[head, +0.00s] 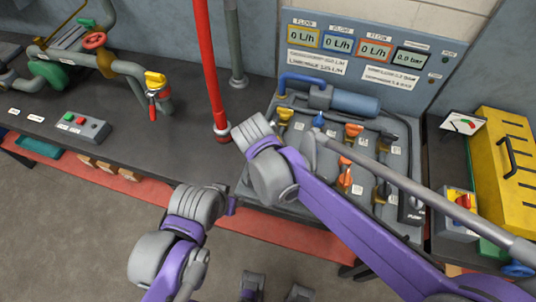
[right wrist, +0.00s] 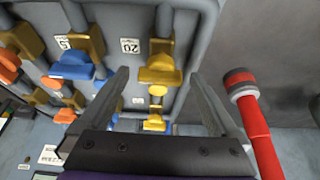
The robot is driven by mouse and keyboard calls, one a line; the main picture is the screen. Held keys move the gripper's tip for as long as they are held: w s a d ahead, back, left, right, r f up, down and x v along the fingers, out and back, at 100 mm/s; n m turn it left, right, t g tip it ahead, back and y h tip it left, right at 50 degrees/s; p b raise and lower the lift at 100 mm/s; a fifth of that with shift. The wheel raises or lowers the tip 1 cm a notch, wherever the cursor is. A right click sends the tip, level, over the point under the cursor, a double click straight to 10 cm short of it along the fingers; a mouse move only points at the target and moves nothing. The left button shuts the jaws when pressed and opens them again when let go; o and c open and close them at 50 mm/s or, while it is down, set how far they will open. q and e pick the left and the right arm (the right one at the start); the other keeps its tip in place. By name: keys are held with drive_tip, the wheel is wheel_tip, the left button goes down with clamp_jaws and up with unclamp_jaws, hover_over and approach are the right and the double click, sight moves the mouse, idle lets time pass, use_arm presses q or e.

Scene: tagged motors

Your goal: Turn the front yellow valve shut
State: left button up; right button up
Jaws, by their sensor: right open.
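The front yellow valve (right wrist: 160,72) shows in the right wrist view, with a brass body above it and a "20" tag beside it. In the head view my right arm hides it. My right gripper (right wrist: 161,76) is open, its two fingers on either side of the yellow handle with a visible gap on both sides. I cannot tell how far the fingertips are above it. The rear yellow valve (right wrist: 154,123) shows nearer the palm, and also in the head view (head: 285,114). My left arm is low in the head view; I cannot make out its gripper.
Blue (right wrist: 72,68) and orange (head: 345,182) valves share the grey board. A red pole (head: 208,65) stands just left of it. Behind is the flow display panel (head: 352,58). A yellow case (head: 500,160) stands right; a button box (head: 83,127) is left.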

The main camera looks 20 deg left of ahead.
drive_tip(key=shift+r, duration=0.1)
drive_tip(key=v, duration=1)
drive_tip(key=shift+s+r+p, duration=0.25)
drive_tip(key=shift+p, duration=0.15)
drive_tip(key=s+d+f, duration=0.3)
drive_tip(key=d, duration=0.6)
drive_tip(key=s+d+f+p, duration=0.1)
drive_tip(key=s+d+f, duration=0.1)
drive_tip(key=d, duration=0.8)
drive_tip(key=s+d+f+t, duration=0.1)
drive_tip(key=s+d+f, duration=0.2)
drive_tip(key=d, duration=0.7)
drive_tip(key=shift+s+f+n, duration=0.3)
drive_tip(key=shift+s, duration=0.4)
drive_tip(key=shift+w+d, duration=0.1)
